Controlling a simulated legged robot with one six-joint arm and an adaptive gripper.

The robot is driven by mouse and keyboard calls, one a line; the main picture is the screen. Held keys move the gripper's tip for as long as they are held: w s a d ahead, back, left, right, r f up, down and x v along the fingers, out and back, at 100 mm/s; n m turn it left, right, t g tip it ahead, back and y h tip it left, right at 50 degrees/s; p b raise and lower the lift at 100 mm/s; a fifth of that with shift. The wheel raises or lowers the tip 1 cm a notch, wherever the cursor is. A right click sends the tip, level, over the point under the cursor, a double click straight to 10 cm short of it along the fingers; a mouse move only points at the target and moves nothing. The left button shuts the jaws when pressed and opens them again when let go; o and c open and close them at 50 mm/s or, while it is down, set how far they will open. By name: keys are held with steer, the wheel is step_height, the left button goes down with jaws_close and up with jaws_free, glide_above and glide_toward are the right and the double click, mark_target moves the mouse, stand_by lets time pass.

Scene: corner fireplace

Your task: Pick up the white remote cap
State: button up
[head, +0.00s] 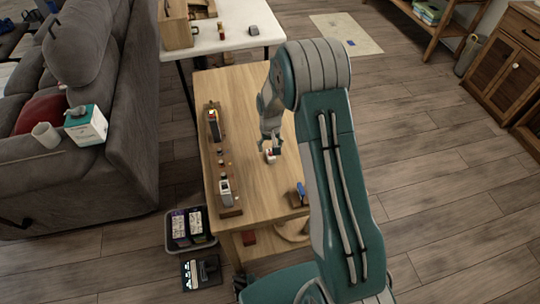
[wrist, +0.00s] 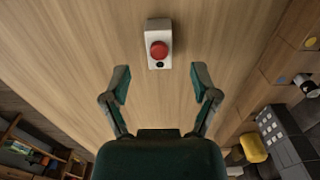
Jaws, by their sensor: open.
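A small white block with a round red button on top, which looks like the white remote cap (wrist: 158,33), lies on the wooden table (wrist: 75,50). It is upper middle in the wrist view, just beyond my fingertips. My gripper (wrist: 161,80) is open and empty, its two fingers spread to either side below the block, not touching it. In the head view my gripper (head: 271,146) hangs over the table (head: 250,100), close above the white and red block (head: 269,155), which the fingers partly hide.
Wooden holders with small items stand along the table's left side, including one with a grey device (head: 225,188). A blue item (head: 301,190) lies near the right edge. A white table (head: 235,35) stands behind, a grey sofa (head: 130,130) left. Bare wood surrounds the block.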

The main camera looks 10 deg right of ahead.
mark_target(270, 151)
step_height(270, 151, down, 5)
steer(key=shift+r, duration=0.15)
steer(key=shift+c, duration=0.3)
steer(key=c, duration=1)
steer(key=shift+r, duration=0.1)
